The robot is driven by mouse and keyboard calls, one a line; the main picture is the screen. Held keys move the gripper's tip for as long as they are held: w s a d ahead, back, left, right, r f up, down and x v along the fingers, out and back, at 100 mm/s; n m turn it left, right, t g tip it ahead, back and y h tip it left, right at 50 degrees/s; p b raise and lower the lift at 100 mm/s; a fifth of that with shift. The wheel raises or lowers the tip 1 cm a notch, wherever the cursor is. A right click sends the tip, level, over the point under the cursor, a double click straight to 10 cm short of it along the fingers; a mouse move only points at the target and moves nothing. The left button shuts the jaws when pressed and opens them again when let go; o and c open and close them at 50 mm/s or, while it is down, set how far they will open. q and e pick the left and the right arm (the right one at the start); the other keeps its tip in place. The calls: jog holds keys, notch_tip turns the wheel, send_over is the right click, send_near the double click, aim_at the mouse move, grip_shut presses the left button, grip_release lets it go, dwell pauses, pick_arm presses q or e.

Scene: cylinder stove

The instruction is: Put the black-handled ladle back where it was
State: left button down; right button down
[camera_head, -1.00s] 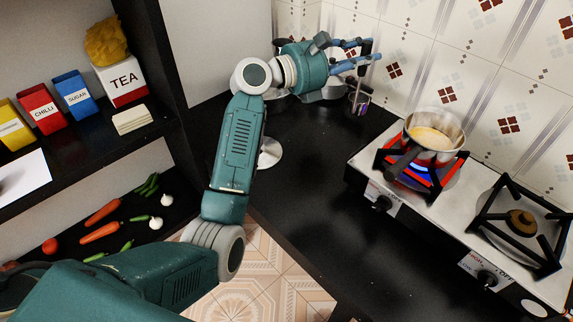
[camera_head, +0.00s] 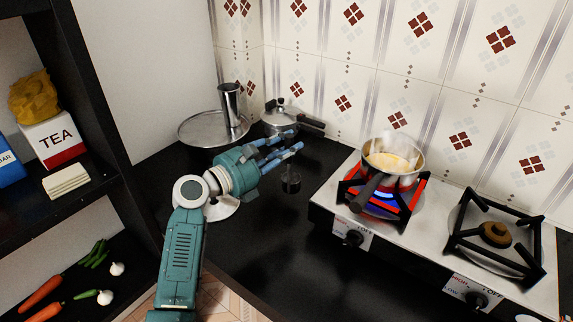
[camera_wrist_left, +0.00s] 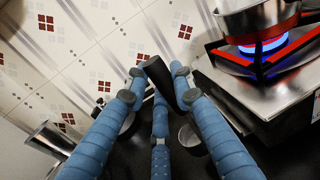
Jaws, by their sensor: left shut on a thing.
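My left gripper (camera_head: 290,142) is over the black counter, left of the stove. It is shut on the black-handled ladle, whose dark handle (camera_wrist_left: 160,78) shows between the blue fingers in the left wrist view. Much of the ladle is hidden by the fingers. My right gripper is not in view.
A round metal plate (camera_head: 186,128) with a steel tumbler (camera_head: 231,102) and a lidded pot (camera_head: 282,118) stand behind the gripper. A steaming pan (camera_head: 394,158) sits on the lit left burner of the stove (camera_head: 425,232). The counter (camera_head: 285,245) in front is clear.

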aim_at(287, 163)
pick_arm(q)
jog(key=shift+f, duration=0.75)
jog(key=shift+f+b, duration=0.35)
jog(key=shift+f, duration=1.55)
jog(key=shift+f, duration=0.15)
jog(key=c, duration=1.5)
grip_release()
